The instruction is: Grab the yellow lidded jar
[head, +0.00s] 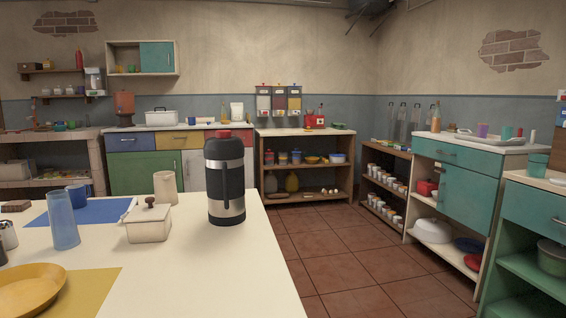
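I cannot pick out a yellow lidded jar with certainty. A rounded yellowish jar (291,182) stands on the lower shelf of the open wooden unit at the back; it is small and I cannot tell whether it has a lid. A darker greenish jar (271,183) stands to its left. On the near table, a cream lidded box (148,226) with a dark knob stands left of a black and steel flask (226,185) with a red top. My gripper is not in view.
The cream table (215,270) fills the lower left, with a blue glass (64,220) and a yellow plate (30,288) on it. Tiled floor (345,255) lies open between the table and the teal cabinets (468,205) at right. Several small jars (297,157) line the back unit's upper shelf.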

